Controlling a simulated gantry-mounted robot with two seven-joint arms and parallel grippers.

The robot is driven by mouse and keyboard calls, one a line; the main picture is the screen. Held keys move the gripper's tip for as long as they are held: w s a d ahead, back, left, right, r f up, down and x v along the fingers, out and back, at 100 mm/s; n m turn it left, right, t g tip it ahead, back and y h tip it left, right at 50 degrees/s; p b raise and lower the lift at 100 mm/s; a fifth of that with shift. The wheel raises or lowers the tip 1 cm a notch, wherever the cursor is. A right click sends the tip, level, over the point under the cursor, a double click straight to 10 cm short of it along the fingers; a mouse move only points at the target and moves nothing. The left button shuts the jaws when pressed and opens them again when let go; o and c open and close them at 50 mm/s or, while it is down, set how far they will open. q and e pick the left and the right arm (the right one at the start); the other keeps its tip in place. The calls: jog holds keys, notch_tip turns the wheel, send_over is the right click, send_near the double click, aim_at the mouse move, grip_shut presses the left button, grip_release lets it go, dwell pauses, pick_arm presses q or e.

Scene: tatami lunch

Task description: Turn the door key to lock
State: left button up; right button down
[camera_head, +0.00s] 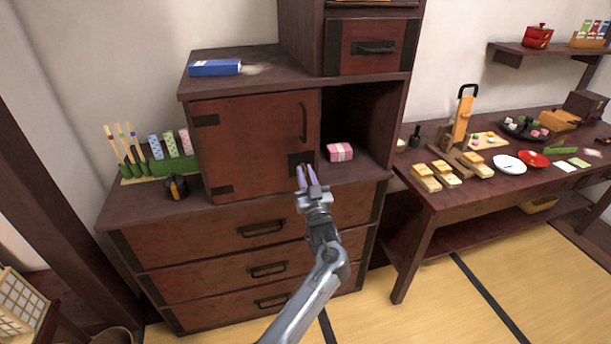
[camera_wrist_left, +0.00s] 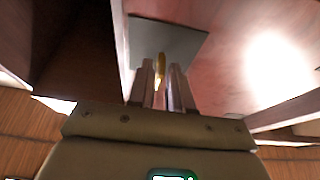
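The red-brown cabinet door (camera_head: 255,140) is closed, with a dark handle at its upper right. A dark lock plate (camera_head: 295,160) sits at its lower right corner; it is the grey plate (camera_wrist_left: 180,48) in the left wrist view. A small gold key (camera_wrist_left: 160,66) shows at this plate. My left gripper (camera_head: 307,172) is at the lock plate, its fingers (camera_wrist_left: 163,78) on either side of the key. The fingers are close together, but whether they grip the key is unclear. In the head view the gripper partly hides the lock. My right gripper is not in view.
The open compartment right of the door holds a pink box (camera_head: 340,152). A blue box (camera_head: 215,67) lies on the cabinet top. Green holders (camera_head: 160,167) and a dark round object (camera_head: 176,187) stand left of the door. Drawers (camera_head: 250,226) are below; a food table (camera_head: 445,199) stands right.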

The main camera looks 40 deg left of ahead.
pick_arm(q)
jog(key=shift+o, duration=0.8)
jog(key=shift+s+d, duration=0.1)
jog(key=p+v, duration=0.2)
jog(key=v, duration=0.8)
jog(key=shift+s+d+f+p, duration=0.15)
jog(key=shift+d+p, duration=0.05)
jog(key=shift+p, duration=0.2)
